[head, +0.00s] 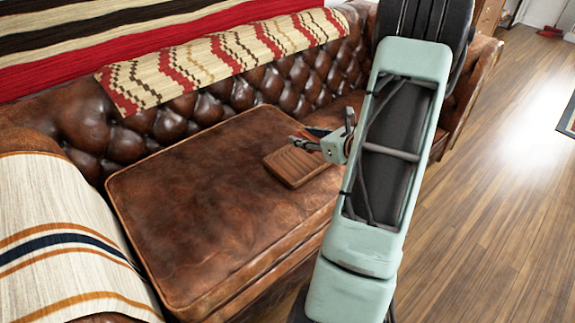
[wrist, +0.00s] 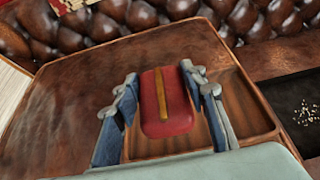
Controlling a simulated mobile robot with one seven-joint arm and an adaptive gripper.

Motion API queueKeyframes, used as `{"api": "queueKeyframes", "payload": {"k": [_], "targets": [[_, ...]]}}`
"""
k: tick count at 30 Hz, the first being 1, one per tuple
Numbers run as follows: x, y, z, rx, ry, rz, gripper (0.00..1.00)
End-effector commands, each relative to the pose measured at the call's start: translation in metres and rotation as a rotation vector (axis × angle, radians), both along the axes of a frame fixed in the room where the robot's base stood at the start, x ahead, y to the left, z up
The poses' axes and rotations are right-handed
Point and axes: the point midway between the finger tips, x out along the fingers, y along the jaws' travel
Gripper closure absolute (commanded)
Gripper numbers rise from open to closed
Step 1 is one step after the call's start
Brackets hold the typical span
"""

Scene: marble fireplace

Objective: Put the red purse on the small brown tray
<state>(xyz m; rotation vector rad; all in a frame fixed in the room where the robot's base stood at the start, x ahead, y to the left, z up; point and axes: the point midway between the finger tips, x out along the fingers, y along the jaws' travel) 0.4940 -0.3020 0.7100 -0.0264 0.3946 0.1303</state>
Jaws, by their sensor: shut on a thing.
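The red purse (wrist: 177,115), with a yellow-brown strip down its middle, is between the two fingers of my gripper (wrist: 160,80) in the wrist view. My gripper is shut on its sides. The small brown tray (head: 292,172) lies on the sofa seat in the head view; it also shows beneath and around the purse in the wrist view (wrist: 247,105). In the head view my gripper (head: 318,140) is over the tray's right part, and the purse is mostly hidden by it. I cannot tell whether the purse touches the tray.
The brown leather sofa cushion (head: 205,215) is clear left of the tray. The tufted backrest (head: 190,115) with a striped blanket (head: 215,62) rises behind. A striped cloth (head: 65,235) covers the left armrest. A dark patch with pale specks (wrist: 300,112) is at right in the wrist view.

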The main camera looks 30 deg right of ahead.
Motion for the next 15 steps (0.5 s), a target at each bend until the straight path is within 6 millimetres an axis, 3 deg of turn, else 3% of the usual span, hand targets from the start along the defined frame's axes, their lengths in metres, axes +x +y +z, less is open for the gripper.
{"api": "queueKeyframes", "payload": {"k": [1,6,15], "targets": [[0.006,0.012,-0.01,0.001,0.001,0.004,0.86],[0.016,0.029,-0.037,0.001,0.001,0.001,0.86],[0.024,0.042,-0.054,0.0,0.0,0.001,0.86]]}}
